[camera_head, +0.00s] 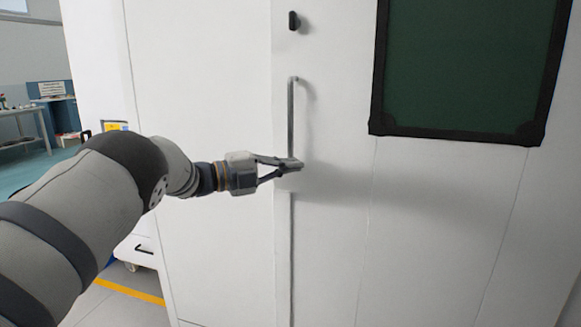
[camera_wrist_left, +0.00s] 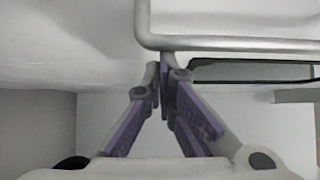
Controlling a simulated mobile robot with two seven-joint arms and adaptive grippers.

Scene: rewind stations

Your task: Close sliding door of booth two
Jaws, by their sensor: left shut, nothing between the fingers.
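The white booth door (camera_head: 330,230) fills most of the head view, with a dark green window (camera_head: 465,65) at its upper right. A long vertical grey bar handle (camera_head: 291,115) stands on it near a vertical seam. My left gripper (camera_head: 291,165) reaches in from the left with its fingers shut and empty, at the handle's lower visible part. In the left wrist view the handle (camera_wrist_left: 235,43) runs just beyond the closed fingertips (camera_wrist_left: 163,68). I cannot tell whether they touch it. My right gripper is not in view. No booth number shows.
A small black fitting (camera_head: 294,21) sits above the handle. A white panel (camera_head: 200,80) lies left of the seam. Farther back at the left are a table (camera_head: 22,112) and a blue bench (camera_head: 62,112). A yellow floor line (camera_head: 130,291) shows at the lower left.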

